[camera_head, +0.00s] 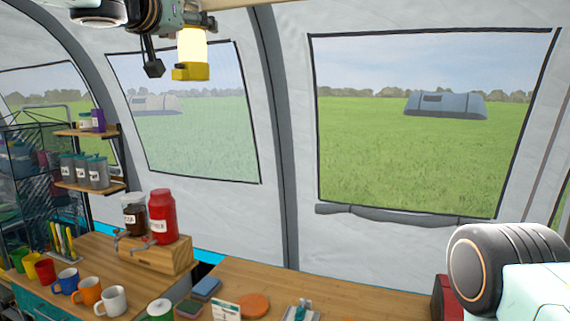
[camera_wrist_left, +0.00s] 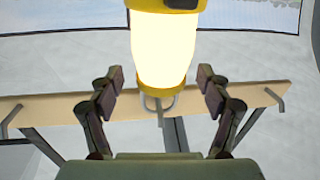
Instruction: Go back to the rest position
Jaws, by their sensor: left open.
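A lit lantern (camera_head: 192,48) with a yellow base is at the top of the head view, below a wooden rail (camera_head: 240,3). In the left wrist view the lantern (camera_wrist_left: 163,45) glows beside the rail (camera_wrist_left: 60,108), its ring at a hook; that picture appears upside down. My left gripper (camera_head: 153,60) is beside the lantern, high up. In the left wrist view its two fingers (camera_wrist_left: 159,76) are spread apart, with the lantern and ring showing between them and no finger visibly touching it. My right arm shows at the lower right; its gripper is out of view.
A counter (camera_head: 350,295) runs below, with mugs (camera_head: 88,290), a red dispenser (camera_head: 162,215) on a wooden stand (camera_head: 165,255), and an orange disc (camera_head: 254,305). Shelves with jars (camera_head: 97,172) stand at the left. The space before the windows is clear.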

